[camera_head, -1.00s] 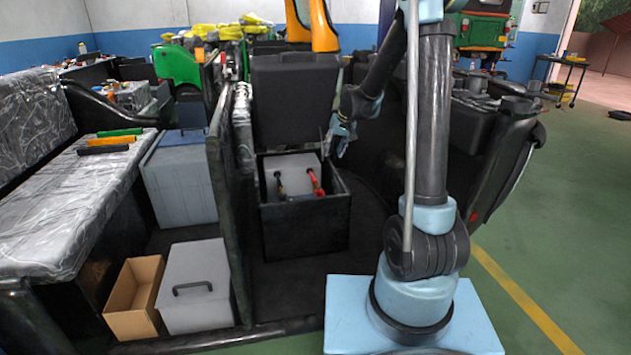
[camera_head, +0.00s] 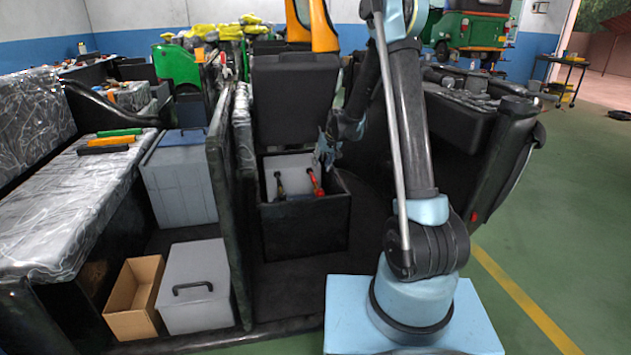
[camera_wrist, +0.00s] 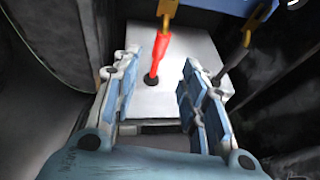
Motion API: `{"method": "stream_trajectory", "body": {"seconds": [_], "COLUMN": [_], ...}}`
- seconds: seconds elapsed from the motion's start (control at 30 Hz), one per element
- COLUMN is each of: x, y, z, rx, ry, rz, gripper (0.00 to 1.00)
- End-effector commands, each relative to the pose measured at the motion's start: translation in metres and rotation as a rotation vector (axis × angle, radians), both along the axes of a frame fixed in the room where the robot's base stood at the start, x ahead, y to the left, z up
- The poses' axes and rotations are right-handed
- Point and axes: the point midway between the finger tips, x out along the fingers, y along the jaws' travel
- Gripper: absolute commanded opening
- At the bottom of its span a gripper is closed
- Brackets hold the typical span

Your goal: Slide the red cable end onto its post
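The red cable end (camera_head: 314,181) stands in the open black box, at the right of the pale battery block (camera_head: 290,172). In the wrist view the red sleeve (camera_wrist: 160,56) rises from a dark round spot on the block's pale face to a brass-coloured lug (camera_wrist: 167,9) at the top edge. My gripper (camera_head: 326,152) is above the box's right rear side. In the wrist view my gripper (camera_wrist: 173,66) is open, with the red sleeve ahead between its fingers, near the left one. I see no contact. I cannot make out the post clearly.
A second, dark cable with a brass lug (camera_wrist: 261,18) shows at the right of the wrist view. The black box (camera_head: 305,229) has walls around the battery, and its lid (camera_head: 294,100) stands open behind. A dark partition (camera_head: 222,190) stands left of it.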

Motion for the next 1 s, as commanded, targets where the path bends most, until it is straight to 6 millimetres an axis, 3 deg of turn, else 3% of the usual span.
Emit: {"method": "stream_trajectory", "body": {"seconds": [0.6,1.0], "x": [0.026,0.032], "y": [0.023,0.029], "z": [-0.074,-0.094], "rx": [0.0,0.0], "ry": [0.0,0.0], "rz": [0.0,0.0], "gripper": [0.4,0.4]}}
